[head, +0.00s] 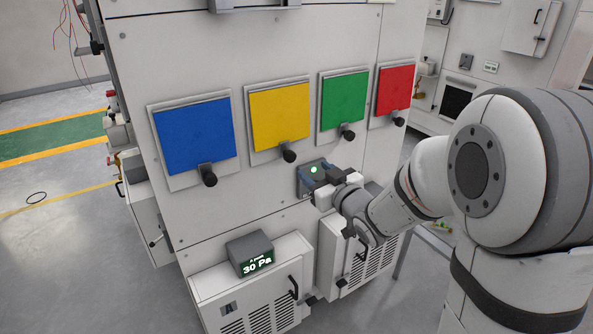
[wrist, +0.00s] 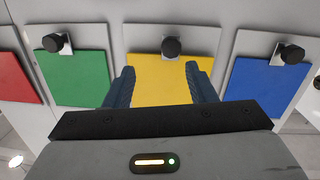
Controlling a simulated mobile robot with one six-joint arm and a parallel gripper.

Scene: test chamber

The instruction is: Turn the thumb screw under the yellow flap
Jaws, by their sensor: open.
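The yellow flap (head: 279,117) hangs shut against the upright white panel, with a black knob (head: 289,156) at its lower edge. No thumb screw shows; whatever is behind the flap is hidden. My gripper (head: 308,181) is in front of the panel, below and to the right of the yellow flap's knob. In the wrist view, which shows the panel upside down, my gripper (wrist: 162,78) is open and empty. Its two blue fingers stand apart across the yellow flap (wrist: 165,92), and the black knob (wrist: 172,46) shows beyond the gap between them.
A blue flap (head: 195,134) is left of the yellow one; green (head: 344,99) and red (head: 395,88) flaps are to its right, each with a black knob. Below, a box with a display reading 30 Pa (head: 257,262) sits on a vented white cabinet (head: 255,292).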

